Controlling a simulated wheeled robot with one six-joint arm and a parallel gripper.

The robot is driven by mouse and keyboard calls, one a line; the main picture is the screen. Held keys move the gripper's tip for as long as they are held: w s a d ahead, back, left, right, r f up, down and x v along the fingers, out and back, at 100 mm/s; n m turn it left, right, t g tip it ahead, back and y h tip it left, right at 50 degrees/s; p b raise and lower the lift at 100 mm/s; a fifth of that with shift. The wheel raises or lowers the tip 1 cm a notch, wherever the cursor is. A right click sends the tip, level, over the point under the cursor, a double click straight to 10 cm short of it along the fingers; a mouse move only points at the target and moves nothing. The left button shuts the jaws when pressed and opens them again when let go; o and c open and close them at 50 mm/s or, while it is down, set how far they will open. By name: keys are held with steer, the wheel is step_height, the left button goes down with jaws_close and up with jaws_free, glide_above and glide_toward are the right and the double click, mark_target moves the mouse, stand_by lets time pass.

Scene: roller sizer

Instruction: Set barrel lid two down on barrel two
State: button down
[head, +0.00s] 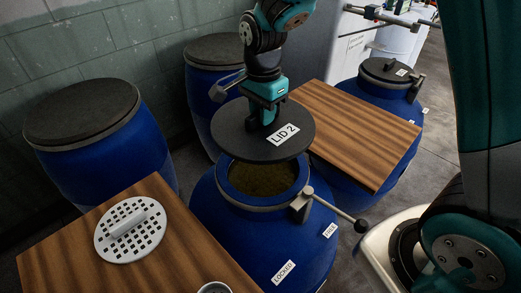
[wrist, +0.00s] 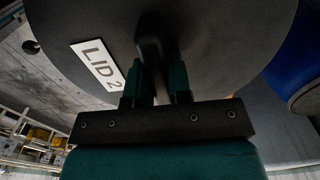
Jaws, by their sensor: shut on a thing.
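The dark round lid marked LID 2 (head: 238,134) is held by my gripper (head: 266,118) above an open blue barrel (head: 230,226). The lid covers the rear part of the barrel's mouth in the head view, and the front of the opening shows brownish contents. In the wrist view my gripper (wrist: 158,92) is shut on the handle of the lid (wrist: 220,50). The barrel has a grey rim ring with a clamp and a lever (head: 335,209) sticking out to the right. Labels LOCKED and FREE are on its side. No number is visible on this barrel.
A wooden board (head: 350,130) lies at the right and another (head: 75,245) at the front left, bearing a white perforated disc (head: 130,230). Closed blue barrels stand at the left (head: 105,150), behind (head: 205,105) and at the right (head: 385,90). A grey wall is at the back left.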

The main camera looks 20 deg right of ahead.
step_height(320, 180, down, 12)
steer(key=p, duration=0.1)
steer(key=shift+f, duration=0.25)
steer(key=shift+f, duration=0.5)
steer(key=c, duration=1.1)
jaws_free()
steer(key=shift+o, duration=0.2)
steer(key=shift+r, duration=0.1)
